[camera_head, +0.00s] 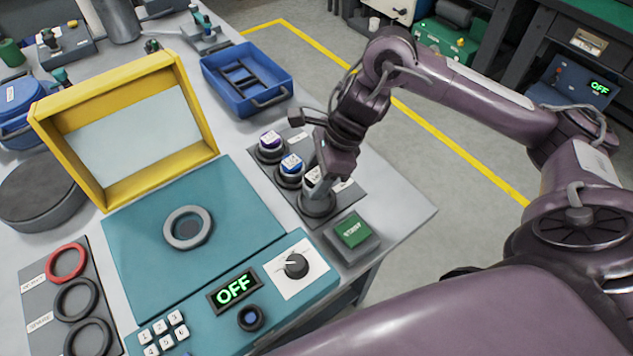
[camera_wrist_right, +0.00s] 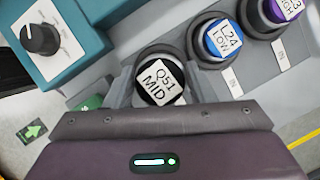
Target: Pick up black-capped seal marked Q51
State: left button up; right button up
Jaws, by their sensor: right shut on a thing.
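The black-capped seal marked Q51 MID (camera_wrist_right: 160,82) stands upright in the wrist view, at the near end of a row of seals. It also shows in the head view (camera_head: 311,181), partly hidden by my gripper. My right gripper (camera_head: 317,176) reaches down over it with a finger on each side and is shut on it. The seal still appears to be at its round holder (camera_head: 317,206) on the grey rack (camera_head: 346,197). My left gripper is not in view.
A blue-capped seal marked L24 LOW (camera_head: 291,164) and a purple-capped seal (camera_head: 270,141) stand close by in the row. A green button box (camera_head: 353,231) is just in front. The teal tester (camera_head: 240,205) reads OFF. A blue tray (camera_head: 275,98) lies behind.

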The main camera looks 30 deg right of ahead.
aim_at(316, 175)
notch_tip(316, 175, up, 15)
jog(key=p, duration=0.5)
jog(key=shift+r+p, duration=0.2)
jog(key=shift+p, duration=0.2)
